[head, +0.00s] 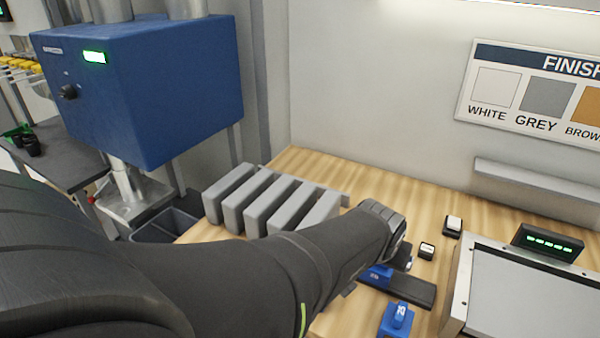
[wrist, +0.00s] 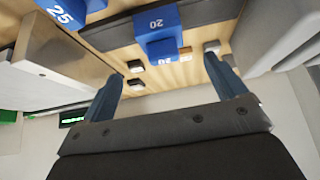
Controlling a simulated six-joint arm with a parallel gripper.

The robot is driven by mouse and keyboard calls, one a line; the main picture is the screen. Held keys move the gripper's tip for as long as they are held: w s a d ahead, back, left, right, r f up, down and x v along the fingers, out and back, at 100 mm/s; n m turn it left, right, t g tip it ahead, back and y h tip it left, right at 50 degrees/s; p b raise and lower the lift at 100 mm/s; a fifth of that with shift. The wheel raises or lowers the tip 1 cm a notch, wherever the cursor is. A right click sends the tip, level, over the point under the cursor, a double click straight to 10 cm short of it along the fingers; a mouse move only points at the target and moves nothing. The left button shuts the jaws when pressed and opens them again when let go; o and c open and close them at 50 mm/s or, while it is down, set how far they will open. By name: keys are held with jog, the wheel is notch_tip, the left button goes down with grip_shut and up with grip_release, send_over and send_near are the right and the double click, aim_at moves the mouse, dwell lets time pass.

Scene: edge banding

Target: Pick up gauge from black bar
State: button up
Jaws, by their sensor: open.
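In the head view the gauge (head: 378,277) is partly hidden by my arm, and the black bar (head: 412,291) lies on the wooden bench. My gripper (wrist: 163,70) is open and empty. In the wrist view its two fingers stand wide apart, with the gauge beyond the gap between them. My arm hides most of the gripper in the head view.
A second blue gauge, marked 25 (head: 396,318), stands near the bar. Small black blocks with pale tops (head: 427,251) sit behind it. A metal-edged station (head: 460,290) lies right, and grey upright panels (head: 262,200) stand left. A blue machine (head: 150,90) is farther left.

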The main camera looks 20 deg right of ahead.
aim_at(377, 271)
jog(key=x, duration=0.5)
jog(key=shift+w+d+f, duration=0.1)
jog(key=shift+f, duration=0.2)
jog(key=shift+w+x, duration=0.15)
jog(key=shift+x, duration=1.15)
jog(key=shift+w+x, duration=0.15)
jog(key=shift+x, duration=1.1)
jog(key=shift+d+r, duration=0.1)
jog(key=shift+r, duration=0.05)
jog(key=c, duration=1.1)
jog(key=shift+r, duration=0.15)
